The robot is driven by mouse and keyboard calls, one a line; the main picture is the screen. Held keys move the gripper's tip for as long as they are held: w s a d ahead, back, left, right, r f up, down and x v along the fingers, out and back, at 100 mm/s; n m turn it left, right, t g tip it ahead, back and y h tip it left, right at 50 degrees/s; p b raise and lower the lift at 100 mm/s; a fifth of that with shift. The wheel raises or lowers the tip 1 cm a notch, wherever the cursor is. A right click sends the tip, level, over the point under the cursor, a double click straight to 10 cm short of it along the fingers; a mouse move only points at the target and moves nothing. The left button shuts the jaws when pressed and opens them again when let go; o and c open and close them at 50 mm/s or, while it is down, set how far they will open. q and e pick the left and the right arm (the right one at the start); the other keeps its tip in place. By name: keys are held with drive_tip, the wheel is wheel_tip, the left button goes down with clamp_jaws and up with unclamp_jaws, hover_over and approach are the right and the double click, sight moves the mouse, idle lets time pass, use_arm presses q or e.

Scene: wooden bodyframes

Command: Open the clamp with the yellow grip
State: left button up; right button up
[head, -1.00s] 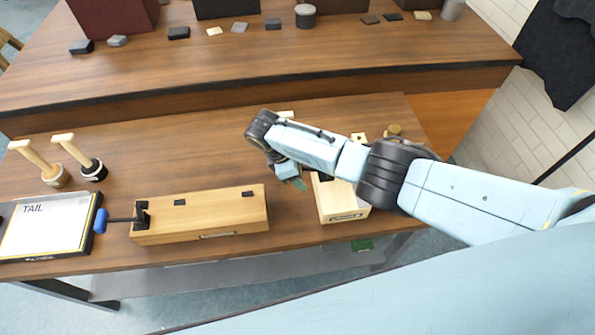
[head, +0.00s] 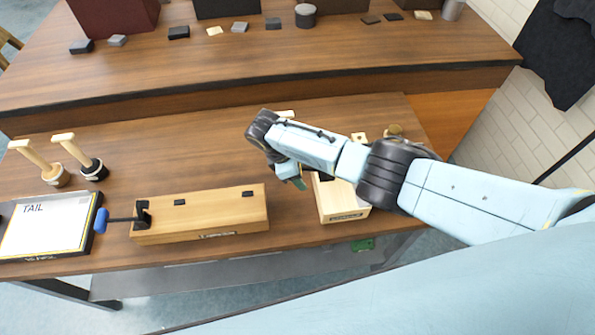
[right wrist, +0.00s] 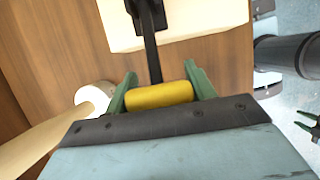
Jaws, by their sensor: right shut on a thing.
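The clamp's yellow grip (right wrist: 160,95) lies between the two green fingers of my right gripper (right wrist: 158,97) in the right wrist view. The gripper is shut on it. A black lever (right wrist: 151,50) runs from the grip up to a black clamp mount (right wrist: 147,8) on a light wooden block. In the head view my right gripper (head: 298,182) is beside the wooden box (head: 340,208) at the right, and my arm hides the yellow grip there.
A longer wooden box (head: 200,216) with a blue-gripped clamp (head: 101,220) stands to the left.

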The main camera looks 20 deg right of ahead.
drive_tip(key=shift+s+d+f, duration=0.2)
drive_tip(key=shift+d+f, duration=0.05)
drive_tip(key=shift+d, duration=0.15)
drive_tip(key=o, duration=1.1)
drive_tip(key=shift+c, duration=0.2)
drive_tip(key=o, duration=0.3)
drive_tip(key=shift+w+a+r, duration=0.15)
drive_tip(key=shift+a, duration=0.05)
drive_tip(key=shift+a+r, duration=0.15)
drive_tip(key=shift+r, duration=0.25)
drive_tip(key=p+v, duration=0.1)
drive_tip(key=v, duration=1.1)
drive_tip(key=shift+r, duration=0.25)
